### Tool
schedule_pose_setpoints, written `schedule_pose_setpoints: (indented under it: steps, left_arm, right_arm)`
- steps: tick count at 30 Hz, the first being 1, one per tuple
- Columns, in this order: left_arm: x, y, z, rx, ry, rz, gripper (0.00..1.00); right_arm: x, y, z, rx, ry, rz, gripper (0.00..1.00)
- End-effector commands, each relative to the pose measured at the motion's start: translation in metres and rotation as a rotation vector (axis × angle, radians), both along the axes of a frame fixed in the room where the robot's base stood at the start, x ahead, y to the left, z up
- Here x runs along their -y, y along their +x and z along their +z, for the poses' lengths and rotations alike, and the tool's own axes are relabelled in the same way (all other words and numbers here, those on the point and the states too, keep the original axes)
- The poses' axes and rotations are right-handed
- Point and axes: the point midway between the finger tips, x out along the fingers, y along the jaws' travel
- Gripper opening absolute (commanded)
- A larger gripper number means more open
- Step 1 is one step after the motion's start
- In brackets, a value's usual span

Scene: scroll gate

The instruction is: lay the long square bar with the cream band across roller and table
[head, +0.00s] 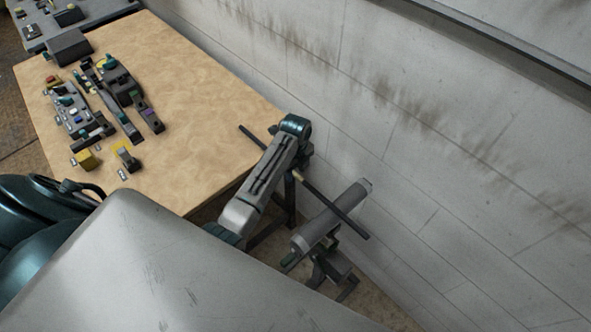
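The long dark square bar (335,209) runs diagonally from above the table's right edge to past the roller. Its cream band (298,176) shows in the gap between table and roller. The bar's far end is over the wooden table (205,120); its near end sticks out beyond the grey roller (318,231), which it crosses. I cannot tell whether it touches either. My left arm reaches over the bar and covers part of it. My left gripper (293,166) is at the bar near the band, mostly hidden below the wrist; its fingers are not clear. My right gripper is out of view.
The roller stands on a dark stand (335,265) near the pale wall (450,170). Several small devices and blocks (100,100) lie on the table's left part; its middle and right are clear. A grey bench (75,20) is at the top left.

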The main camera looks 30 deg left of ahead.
Motion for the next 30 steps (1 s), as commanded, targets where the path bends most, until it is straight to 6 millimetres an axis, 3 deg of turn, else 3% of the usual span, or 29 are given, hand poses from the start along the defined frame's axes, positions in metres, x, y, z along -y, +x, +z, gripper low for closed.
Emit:
schedule_pose_setpoints:
  steps: [4, 8, 18, 21, 30]
  left_arm:
    - [0.0, -0.001, 0.0, -0.002, 0.0, 0.0, 0.38]
    - [0.0, 0.001, 0.012, 0.003, -0.001, 0.0, 0.38]
    - [0.0, 0.001, 0.079, 0.004, 0.001, 0.0, 0.38]
    - [0.0, 0.0, 0.097, 0.001, 0.001, 0.001, 0.38]
    - [0.0, 0.0, 0.109, 0.0, 0.0, 0.0, 0.38]
  right_arm:
    - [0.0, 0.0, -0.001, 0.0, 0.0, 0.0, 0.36]
    - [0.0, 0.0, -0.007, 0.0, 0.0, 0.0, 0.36]
    - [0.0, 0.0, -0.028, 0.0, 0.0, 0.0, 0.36]
    - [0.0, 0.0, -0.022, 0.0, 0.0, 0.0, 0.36]
    - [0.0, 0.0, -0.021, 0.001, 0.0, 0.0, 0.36]
